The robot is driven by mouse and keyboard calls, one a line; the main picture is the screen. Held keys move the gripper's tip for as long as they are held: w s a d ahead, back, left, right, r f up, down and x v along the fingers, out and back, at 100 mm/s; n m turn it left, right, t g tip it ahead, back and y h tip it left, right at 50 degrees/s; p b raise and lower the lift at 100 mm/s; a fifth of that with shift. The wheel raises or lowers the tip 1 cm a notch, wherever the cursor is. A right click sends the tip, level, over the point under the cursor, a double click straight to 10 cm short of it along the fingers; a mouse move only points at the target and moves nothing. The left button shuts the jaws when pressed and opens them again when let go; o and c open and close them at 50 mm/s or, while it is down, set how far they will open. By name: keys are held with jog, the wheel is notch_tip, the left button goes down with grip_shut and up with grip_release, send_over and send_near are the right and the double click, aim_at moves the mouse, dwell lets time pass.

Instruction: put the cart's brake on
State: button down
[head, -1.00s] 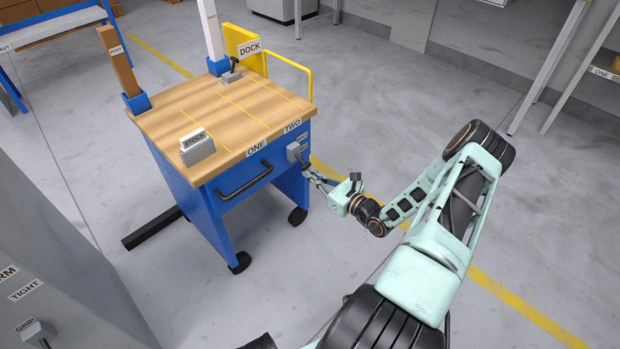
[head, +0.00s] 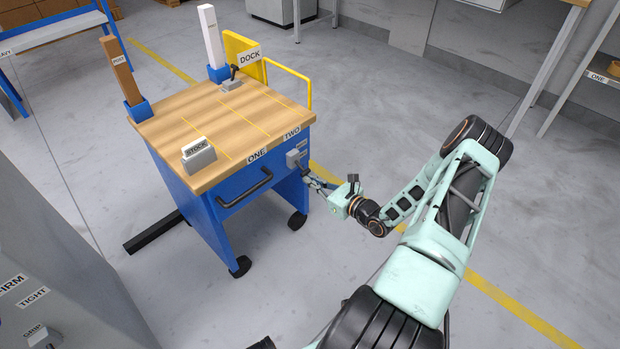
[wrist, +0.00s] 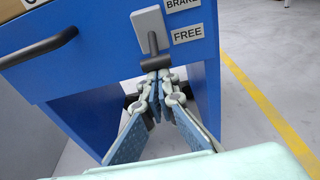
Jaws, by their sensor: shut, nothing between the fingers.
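The blue cart (head: 235,205) stands with its wooden top at left of centre in the head view. Its brake lever is on a grey plate (wrist: 149,30) on the blue panel, beside the labels BRAKE (wrist: 184,3) above and FREE (wrist: 187,34) below. The lever's dark crossbar (wrist: 158,61) hangs low, just below the level of FREE. My gripper (wrist: 156,80) is shut and empty, its fingertips just under the crossbar. Whether they touch it I cannot tell. In the head view my gripper (head: 312,181) is at the cart's right front, close to the grey brake plate (head: 296,158).
A black drawer handle (head: 245,188) sticks out left of the brake. Black castors (head: 297,221) stand under the cart. A STOCK holder (head: 199,156) and a DOCK lever (head: 232,83) are on its top. A grey cabinet (head: 70,270) is at the lower left.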

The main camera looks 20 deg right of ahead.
aim_at(305, 171)
jog(key=shift+s+d+r+g+h+p, duration=0.15)
jog(key=shift+r+g+p, duration=0.4)
jog(key=shift+p, duration=0.75)
jog(key=shift+s+a+r+g+h+p, duration=0.2)
jog(key=shift+r+p, duration=0.5)
jog(key=shift+p, duration=0.55)
notch_tip(305, 171, up, 2)
jog(key=g+h+p, duration=0.1)
jog(key=g+p, duration=0.2)
jog(key=p, duration=0.2)
jog(key=shift+r+g+h+p, duration=0.25)
jog(key=shift+r+g+p, duration=0.25)
jog(key=shift+g+p, duration=0.4)
jog(key=shift+w+r+g+h+p, duration=0.1)
jog(key=shift+r+g+h+p, duration=0.25)
jog(key=shift+g+p, duration=0.35)
jog(key=shift+r, duration=0.2)
jog(key=shift+w+r, duration=0.2)
jog(key=shift+r, duration=0.05)
